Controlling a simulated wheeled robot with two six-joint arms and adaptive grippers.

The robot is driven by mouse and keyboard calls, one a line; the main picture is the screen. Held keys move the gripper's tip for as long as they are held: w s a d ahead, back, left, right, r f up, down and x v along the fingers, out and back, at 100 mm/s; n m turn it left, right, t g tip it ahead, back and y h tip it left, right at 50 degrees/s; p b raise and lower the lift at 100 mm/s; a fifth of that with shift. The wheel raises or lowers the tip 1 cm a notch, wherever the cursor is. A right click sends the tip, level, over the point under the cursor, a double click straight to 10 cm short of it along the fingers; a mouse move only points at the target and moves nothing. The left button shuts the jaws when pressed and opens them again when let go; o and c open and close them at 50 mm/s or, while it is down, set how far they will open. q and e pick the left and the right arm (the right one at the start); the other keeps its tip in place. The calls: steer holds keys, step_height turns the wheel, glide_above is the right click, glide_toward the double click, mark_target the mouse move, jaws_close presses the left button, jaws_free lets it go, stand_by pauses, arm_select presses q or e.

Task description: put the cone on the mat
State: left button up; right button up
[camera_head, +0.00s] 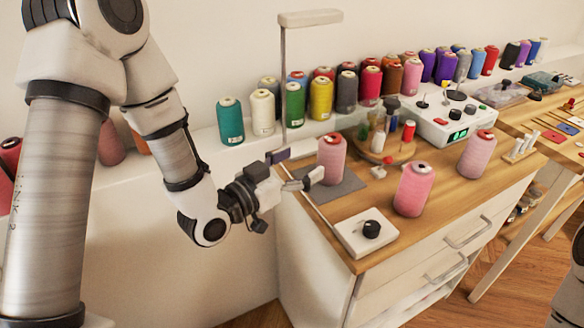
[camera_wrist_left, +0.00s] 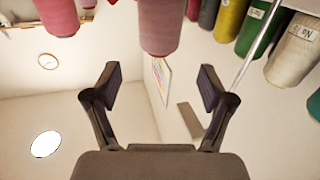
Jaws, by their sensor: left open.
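A pink thread cone (camera_head: 331,160) appears to stand upright on the grey mat (camera_head: 347,188) at the table's left end. Its base hides part of the mat. My left gripper (camera_head: 296,168) is open and empty just left of this cone, with one fingertip close to its lower side. In the left wrist view the fingers (camera_wrist_left: 160,82) are spread apart, and a pink cone (camera_wrist_left: 160,25) shows beyond the gap between them. Two more pink cones, one nearer (camera_head: 413,189) and one farther right (camera_head: 477,155), stand on the wood. My right gripper is out of view.
A white box with a black knob (camera_head: 366,232) sits at the table's front edge. A round wooden stand (camera_head: 380,148) and a white machine (camera_head: 447,122) are behind. A row of coloured spools lines the back ledge. A thin upright post (camera_head: 284,85) rises behind my left gripper.

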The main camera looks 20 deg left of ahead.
arm_select(q)
steer(key=s+f+n+g+y+p, duration=0.1)
steer(key=s+f+g+p, duration=0.15)
steer(key=f, duration=0.35)
steer(key=s+a+f+g+y+p, duration=0.1)
steer(key=s+f+g+p, duration=0.15)
steer(key=f, duration=0.35)
steer(key=s+f+n+g+y+p, duration=0.1)
steer(key=s+f+g+p, duration=0.2)
steer(key=f, duration=0.4)
steer(key=s+a+f+n+g+y, duration=0.1)
steer(key=s+f+g, duration=0.3)
steer(key=s, duration=0.5)
steer(key=s+a+f+n+g+y+b, duration=0.1)
steer(key=s+a+f+g+y, duration=0.1)
steer(key=s+f, duration=0.6)
steer(key=s+g+y, duration=0.1)
steer(key=s+g, duration=0.1)
steer(key=shift+s+a+f+n+g, duration=0.2)
steer(key=shift+f+n+g, duration=0.1)
steer(key=shift+n, duration=0.1)
